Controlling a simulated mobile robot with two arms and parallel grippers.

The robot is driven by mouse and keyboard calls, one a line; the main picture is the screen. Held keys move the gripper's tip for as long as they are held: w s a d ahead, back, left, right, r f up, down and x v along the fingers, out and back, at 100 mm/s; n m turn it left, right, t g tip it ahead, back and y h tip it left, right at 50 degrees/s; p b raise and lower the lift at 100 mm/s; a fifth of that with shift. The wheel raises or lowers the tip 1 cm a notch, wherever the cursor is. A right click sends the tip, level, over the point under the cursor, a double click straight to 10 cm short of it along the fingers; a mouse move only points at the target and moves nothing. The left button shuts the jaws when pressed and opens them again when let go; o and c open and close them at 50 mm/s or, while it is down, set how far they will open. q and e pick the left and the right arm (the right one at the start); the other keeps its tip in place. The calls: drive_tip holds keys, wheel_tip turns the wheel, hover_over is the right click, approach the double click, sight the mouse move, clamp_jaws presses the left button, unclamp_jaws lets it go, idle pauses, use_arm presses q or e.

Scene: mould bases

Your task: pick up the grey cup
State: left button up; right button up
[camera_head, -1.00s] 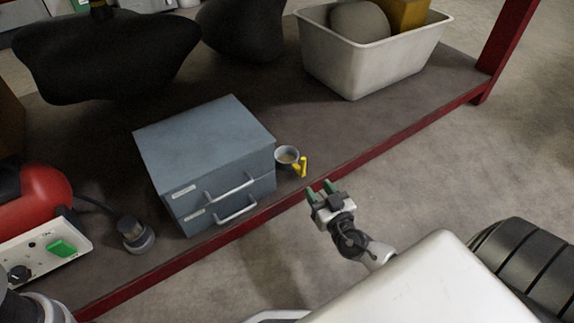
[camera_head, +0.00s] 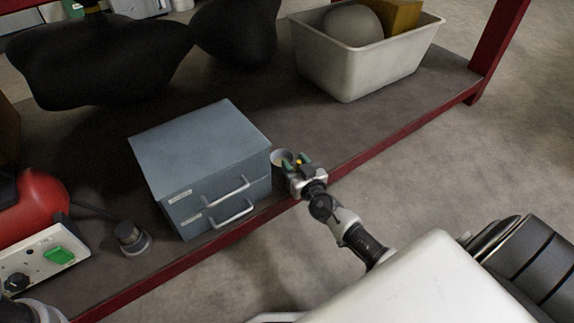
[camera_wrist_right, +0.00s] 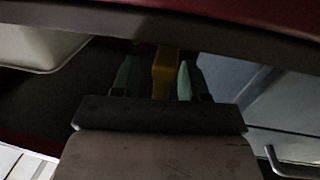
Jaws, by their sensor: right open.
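The grey cup (camera_head: 279,155) stands on the shelf right beside the blue-grey drawer box, partly hidden by my right gripper. Its yellow handle (camera_wrist_right: 165,72) sits between the green fingers in the right wrist view; the cup body is not clear there. My right gripper (camera_head: 297,161) is open at the cup's handle side, with a finger on either side of the handle. I cannot tell whether a finger touches it. My left gripper is not in view.
The drawer box (camera_head: 205,160) with two handles stands close on the cup's left. A white bin (camera_head: 375,70) holding a grey ball and a yellowish block is behind right. The shelf's red front edge (camera_head: 375,154) runs below my right arm. Open shelf lies between cup and bin.

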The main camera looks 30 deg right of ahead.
clamp_jaws()
